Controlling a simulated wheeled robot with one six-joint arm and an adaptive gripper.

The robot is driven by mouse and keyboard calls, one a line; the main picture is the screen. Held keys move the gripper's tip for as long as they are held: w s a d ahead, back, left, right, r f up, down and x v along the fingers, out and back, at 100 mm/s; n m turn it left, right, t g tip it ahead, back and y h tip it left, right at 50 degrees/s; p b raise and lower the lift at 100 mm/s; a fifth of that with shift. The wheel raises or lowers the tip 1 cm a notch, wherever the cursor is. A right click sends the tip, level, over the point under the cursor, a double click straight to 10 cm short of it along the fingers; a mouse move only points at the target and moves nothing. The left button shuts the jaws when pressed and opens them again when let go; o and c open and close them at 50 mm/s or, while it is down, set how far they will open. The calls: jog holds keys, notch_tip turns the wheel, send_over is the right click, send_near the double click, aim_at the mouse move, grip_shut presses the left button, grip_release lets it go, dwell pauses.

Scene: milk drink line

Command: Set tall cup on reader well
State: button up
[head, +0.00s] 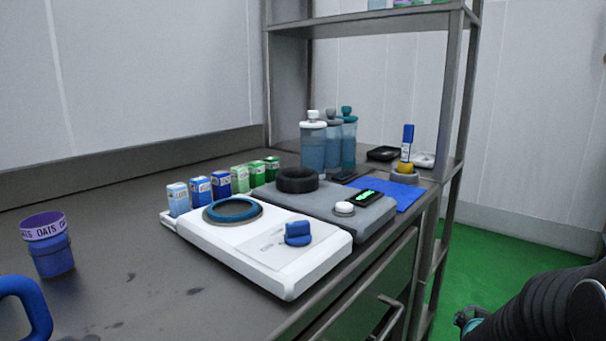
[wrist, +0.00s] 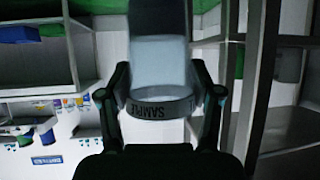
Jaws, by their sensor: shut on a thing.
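In the wrist view my gripper (wrist: 160,82) is shut on a tall pale cup (wrist: 158,56), with one finger on each side of it. A grey band on the cup carries the word SAMPLE, upside down in the picture. In the head view a white device (head: 275,265) on the counter has a teal-blue ring (head: 232,219) and a blue knob. Behind it, a grey device (head: 375,222) has a black ring well (head: 297,187), a white knob and a lit green display. I cannot tell which ring is the reader well. Both rings look empty. The held cup does not show in the head view.
Several small cartons (head: 221,186) stand behind the devices, near clear bottles (head: 313,145). A blue mat (head: 392,194) lies at the right end. A blue cup with a purple rim (head: 50,250) and a blue handle (head: 30,300) are at left. Shelf posts (head: 458,90) rise at right.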

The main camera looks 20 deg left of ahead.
jog(key=w+a+r+n+y+p, duration=0.15)
jog(key=w+a+r, duration=0.25)
jog(key=r, duration=0.9)
jog(key=w+a+r+n+y, duration=0.2)
jog(key=w+a+r, duration=0.15)
jog(key=r, duration=0.85)
jog(key=w+a+r+n+y, duration=0.2)
jog(key=w+a+r, duration=0.2)
jog(key=r, duration=0.9)
jog(key=s+a+r+n+g+y+p, duration=0.1)
jog(key=s+a+r+n+y, duration=0.1)
jog(key=a, duration=0.6)
jog(key=s+a+r+n+g+y, duration=0.1)
jog(key=s+a+r+n+y, duration=0.15)
jog(key=a, duration=0.55)
jog(key=s+a+r+n+g+y+p, duration=0.1)
jog(key=s+a+r+n+g+y, duration=0.15)
jog(key=s+a, duration=0.45)
jog(key=s+a+r+n+g+y, duration=0.25)
jog(key=s+a+n, duration=0.2)
jog(key=a, duration=0.35)
jog(key=shift+m+h, duration=0.3)
jog(key=shift+m, duration=0.1)
jog(key=shift+s+a+f+b, duration=0.1)
jog(key=shift+s+f+b, duration=0.05)
jog(key=shift+f+b, duration=1.15)
jog(key=shift+s+f+b, duration=0.15)
jog(key=shift+f+b, duration=0.65)
jog(key=shift+f, duration=0.95)
jog(key=shift+s, duration=0.1)
